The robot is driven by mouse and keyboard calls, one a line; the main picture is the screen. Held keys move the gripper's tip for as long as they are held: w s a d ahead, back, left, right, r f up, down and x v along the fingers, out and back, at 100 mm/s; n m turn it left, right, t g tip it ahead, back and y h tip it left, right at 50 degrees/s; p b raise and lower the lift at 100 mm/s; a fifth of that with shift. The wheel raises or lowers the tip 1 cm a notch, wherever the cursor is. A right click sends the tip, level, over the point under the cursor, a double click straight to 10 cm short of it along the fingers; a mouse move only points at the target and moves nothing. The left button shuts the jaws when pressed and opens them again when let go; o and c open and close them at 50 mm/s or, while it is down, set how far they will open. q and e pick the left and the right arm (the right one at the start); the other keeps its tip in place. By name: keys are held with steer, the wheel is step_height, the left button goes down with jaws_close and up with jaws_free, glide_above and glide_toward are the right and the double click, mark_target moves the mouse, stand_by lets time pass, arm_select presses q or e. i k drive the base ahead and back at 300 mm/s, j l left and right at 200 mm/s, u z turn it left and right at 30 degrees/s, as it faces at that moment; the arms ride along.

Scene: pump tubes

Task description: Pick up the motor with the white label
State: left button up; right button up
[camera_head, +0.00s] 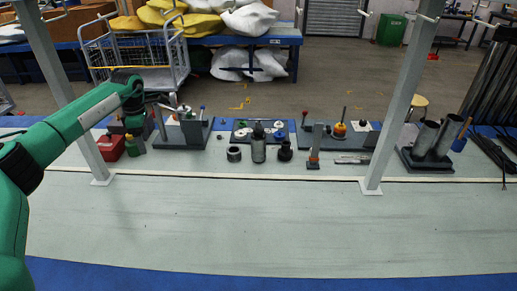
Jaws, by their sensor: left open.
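My left gripper (160,100) is at the end of the green arm at the left, above the bench near the left fixture. It is small and dark in view; its jaws are apart and I see nothing between them. A grey upright cylinder with a dark top (258,150) stands mid-bench, to the right of my left gripper, and looks like a motor. A short dark ring-like part (234,154) stands left of it and a black stepped part (285,151) right of it. No white label can be made out at this size. My right gripper is not in view.
A dark fixture (182,133) and a red box (111,148) stand near my left gripper. A parts tray (240,132) lies behind the cylinder. Two white posts (397,100) rise from the bench. Thick grey tubes (425,138) stand right. The front bench surface (260,225) is clear.

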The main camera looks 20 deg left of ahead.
mark_target(257, 137)
steer(key=i+l, duration=0.15)
steer(key=i, duration=0.25)
steer(key=i+l+z, duration=0.1)
steer(key=i+z, duration=0.15)
steer(key=i+l+z, duration=0.1)
steer(key=z, duration=0.15)
steer(key=i, duration=0.1)
